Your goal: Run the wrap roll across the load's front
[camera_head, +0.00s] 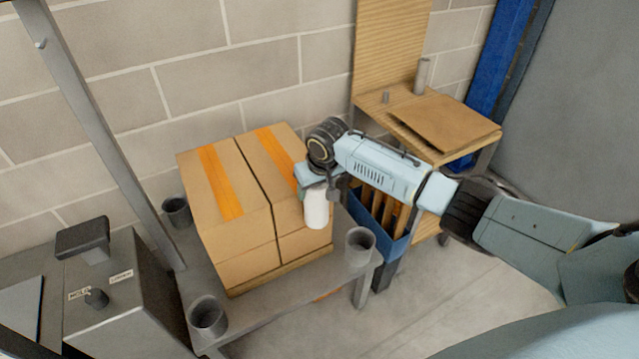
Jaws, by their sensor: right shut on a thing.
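The load (235,254) is a block of brown cartons with orange tape on top, on a grey table. The wrap roll (316,210) is a white upright cylinder near the right end of the load's front. My right gripper (314,188) is above it, shut on its upper end. The roll overlaps the carton face in the picture; I cannot tell whether it touches. The fingers are partly hidden by the wrist. My left gripper is not in view.
Dark grey cups stand at the table's corners, one (360,245) close right of the roll. A grey machine (125,290) with a knob stands left. A blue bin (372,222) and a wooden stand (425,120) are right. Floor at front right is clear.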

